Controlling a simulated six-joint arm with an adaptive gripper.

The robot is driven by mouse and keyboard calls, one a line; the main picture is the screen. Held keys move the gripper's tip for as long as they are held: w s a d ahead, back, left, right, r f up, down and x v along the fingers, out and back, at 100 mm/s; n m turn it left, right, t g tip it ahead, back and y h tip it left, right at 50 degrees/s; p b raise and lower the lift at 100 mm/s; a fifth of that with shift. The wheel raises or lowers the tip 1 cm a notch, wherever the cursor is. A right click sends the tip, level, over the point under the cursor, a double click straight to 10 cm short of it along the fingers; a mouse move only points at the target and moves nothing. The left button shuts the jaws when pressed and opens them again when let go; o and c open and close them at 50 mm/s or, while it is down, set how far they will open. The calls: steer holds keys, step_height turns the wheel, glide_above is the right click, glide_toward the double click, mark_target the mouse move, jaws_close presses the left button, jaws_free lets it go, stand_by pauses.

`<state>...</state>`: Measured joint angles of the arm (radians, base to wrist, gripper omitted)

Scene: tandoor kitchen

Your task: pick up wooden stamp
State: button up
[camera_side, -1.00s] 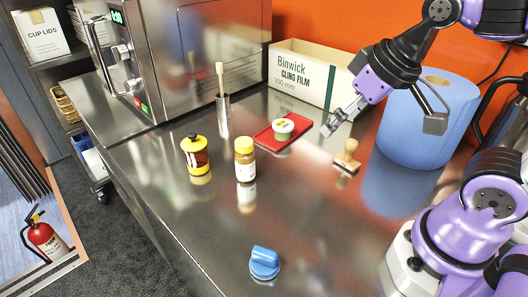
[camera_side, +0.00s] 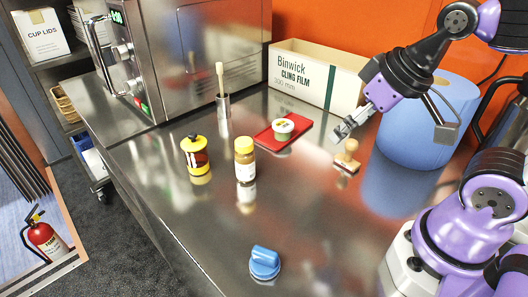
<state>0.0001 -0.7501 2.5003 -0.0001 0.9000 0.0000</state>
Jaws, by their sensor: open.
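The wooden stamp (camera_side: 347,157) stands upright on the steel counter, right of the red tray and left of the blue roll. It has a rounded knob handle and a flat base. My gripper (camera_side: 393,131) is open and empty, with its fingers spread wide. One finger shows just above and left of the stamp's knob, the other to the right in front of the blue roll. The gripper is above the counter, and I see no contact with the stamp; its exact height over it is hard to tell.
A blue roll (camera_side: 425,115) stands close right of the stamp. A red tray (camera_side: 264,134) holds a small tub (camera_side: 283,129). A cling film box (camera_side: 312,77) is behind. Two yellow-lidded jars (camera_side: 196,155) (camera_side: 245,160) and a blue knob (camera_side: 265,263) stand on the counter, with clear room between.

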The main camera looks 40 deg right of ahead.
steer(key=shift+c, duration=0.8)
steer(key=m+g+h, duration=0.5)
steer(key=m+h, duration=0.4)
steer(key=m, duration=0.6)
glide_toward(350, 146)
steer(key=f, duration=0.1)
steer(key=s+f, duration=0.1)
steer(key=a+f, duration=0.1)
steer(key=f, duration=0.1)
steer(key=shift+s+a+f, duration=0.1)
steer(key=shift+s, duration=0.2)
steer(key=shift+w+f+m+t+h, duration=0.15)
steer(key=shift+m+t+h, duration=0.35)
steer(key=shift+m+h, duration=0.4)
steer(key=m+h, duration=0.1)
steer(key=m+t+h, duration=0.1)
steer(key=shift+w+r+m, duration=0.3)
steer(key=shift+w+r, duration=0.05)
steer(key=shift+t+h, duration=0.3)
steer(key=x, duration=0.4)
steer(key=shift+d, duration=0.4)
steer(key=x, duration=0.5)
steer(key=shift+s+d+f, duration=0.25)
steer(key=shift+s+d, duration=0.1)
jaws_close()
